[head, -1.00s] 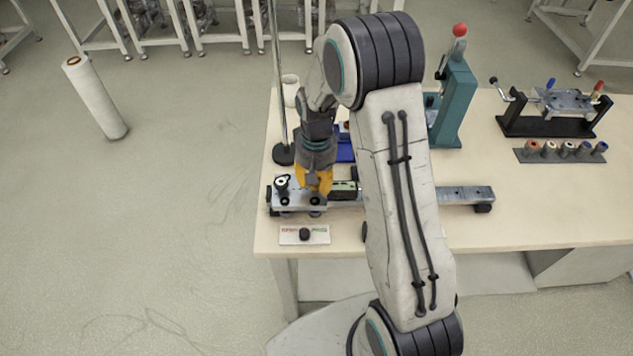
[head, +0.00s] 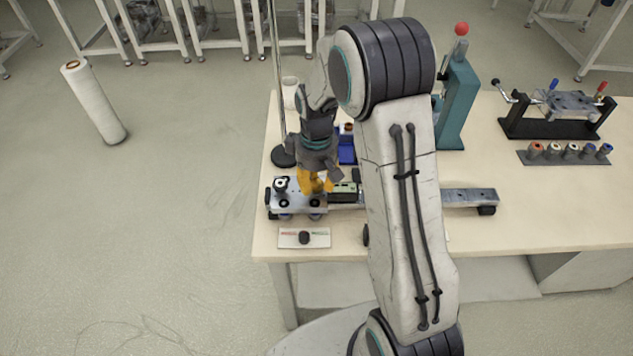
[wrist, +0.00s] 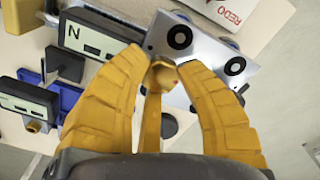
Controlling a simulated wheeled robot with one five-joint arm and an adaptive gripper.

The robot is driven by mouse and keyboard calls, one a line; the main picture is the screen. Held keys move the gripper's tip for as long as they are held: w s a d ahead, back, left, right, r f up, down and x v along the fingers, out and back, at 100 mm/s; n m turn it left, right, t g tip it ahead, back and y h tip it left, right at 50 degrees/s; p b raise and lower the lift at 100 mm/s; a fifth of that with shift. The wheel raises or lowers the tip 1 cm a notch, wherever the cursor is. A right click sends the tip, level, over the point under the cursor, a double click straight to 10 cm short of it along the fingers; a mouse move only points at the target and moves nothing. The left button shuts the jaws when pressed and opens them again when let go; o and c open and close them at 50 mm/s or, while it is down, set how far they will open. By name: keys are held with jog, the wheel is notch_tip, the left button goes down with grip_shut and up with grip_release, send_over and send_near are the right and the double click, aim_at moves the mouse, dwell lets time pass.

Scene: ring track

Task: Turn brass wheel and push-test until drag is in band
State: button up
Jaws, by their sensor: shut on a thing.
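My gripper (head: 315,186) has yellow fingers and points down at the metal carriage (head: 287,202) on the bench in the head view. In the wrist view, the fingers (wrist: 164,72) are closed together on a small brass-coloured piece (wrist: 162,77), which I take for the brass wheel. The fingers hide most of it, so its angle cannot be read. The carriage plate (wrist: 205,62) with round black parts lies just beyond the fingertips. A gauge marked N (wrist: 84,40) stands beside it; no drag value is readable.
A card with a black knob (head: 304,238) lies in front of the carriage; it reads REDO in the wrist view. A rail (head: 468,196) runs right. A pole (head: 276,80), a blue tray (head: 346,148) and a teal press (head: 457,105) stand behind. The right front bench is clear.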

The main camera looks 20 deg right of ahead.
aim_at(317, 184)
jog(key=shift+s+f, duration=0.15)
jog(key=o, duration=1.2)
notch_tip(317, 184, up, 12)
dwell(0.8)
